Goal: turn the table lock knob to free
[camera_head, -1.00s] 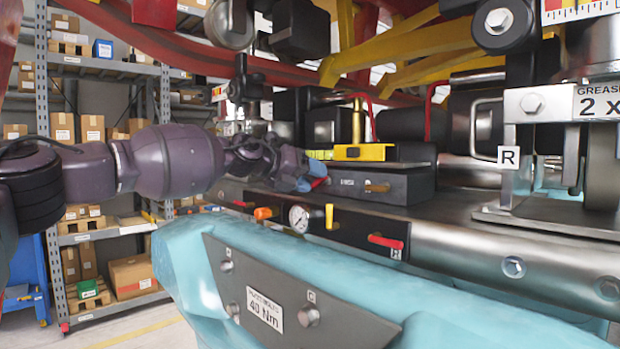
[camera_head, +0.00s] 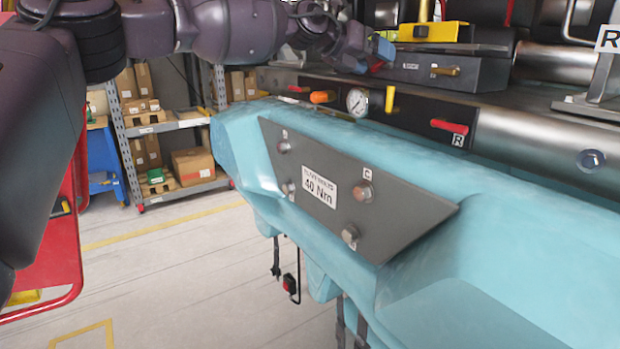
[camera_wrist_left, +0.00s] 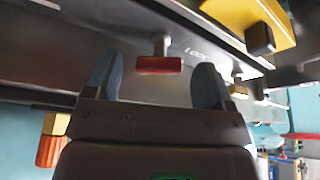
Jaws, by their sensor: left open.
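A red bar-shaped knob (camera_wrist_left: 158,64) on a short metal stem sticks out of a dark grey box (camera_wrist_left: 190,35), next to partly readable "LOCK" lettering in the left wrist view. My left gripper (camera_wrist_left: 157,82) is open, with one blue fingertip on each side of the red knob and gaps showing on both sides. In the head view my left gripper (camera_head: 376,54) is at the left end of the grey box (camera_head: 478,72), largely hiding that knob. A brass knob (camera_head: 446,71) sits on the box's front. My right gripper is not in view.
Below the box is a panel with an orange knob (camera_head: 322,97), a gauge (camera_head: 357,101), a yellow lever (camera_head: 390,99) and a red handle (camera_head: 449,126). A yellow block (camera_head: 437,32) stands above. A turquoise beam (camera_head: 240,135) runs across in front.

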